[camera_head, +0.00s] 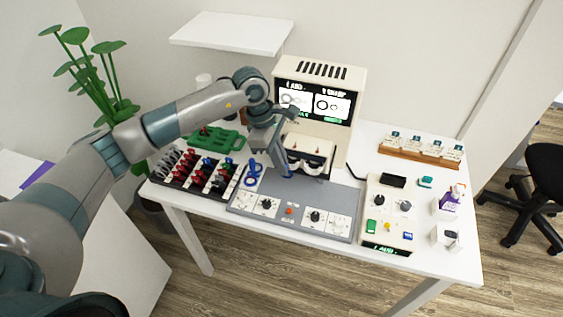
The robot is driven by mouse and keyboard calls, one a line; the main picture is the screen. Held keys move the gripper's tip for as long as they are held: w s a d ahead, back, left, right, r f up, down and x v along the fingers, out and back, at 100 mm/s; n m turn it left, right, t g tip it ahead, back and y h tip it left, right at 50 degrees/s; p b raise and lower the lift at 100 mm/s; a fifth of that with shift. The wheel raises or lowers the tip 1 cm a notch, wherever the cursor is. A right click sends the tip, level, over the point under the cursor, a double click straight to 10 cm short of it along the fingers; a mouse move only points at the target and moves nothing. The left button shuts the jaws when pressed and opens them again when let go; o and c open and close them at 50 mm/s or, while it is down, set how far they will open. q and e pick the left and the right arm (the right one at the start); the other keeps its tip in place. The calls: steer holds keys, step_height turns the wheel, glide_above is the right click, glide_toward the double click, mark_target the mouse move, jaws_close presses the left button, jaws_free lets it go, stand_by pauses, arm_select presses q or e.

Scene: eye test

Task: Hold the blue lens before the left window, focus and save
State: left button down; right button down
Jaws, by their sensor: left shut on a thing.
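My left gripper (286,172) reaches down in front of the left side of the cream viewing machine (318,92). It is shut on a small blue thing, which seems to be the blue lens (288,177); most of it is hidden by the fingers. The machine has a lit screen (332,104) and a pale eyepiece part (311,153) with dark openings. The left window is partly hidden by my gripper. My right gripper is not in view.
A black rack (180,181) of red, blue and dark lenses stands left, beside a blue ringed object (252,173). A green tray (217,139) lies behind. A cream control box (388,225), purple bottle (449,201) and wooden card stand (420,158) stand right. A shelf (232,34) hangs above.

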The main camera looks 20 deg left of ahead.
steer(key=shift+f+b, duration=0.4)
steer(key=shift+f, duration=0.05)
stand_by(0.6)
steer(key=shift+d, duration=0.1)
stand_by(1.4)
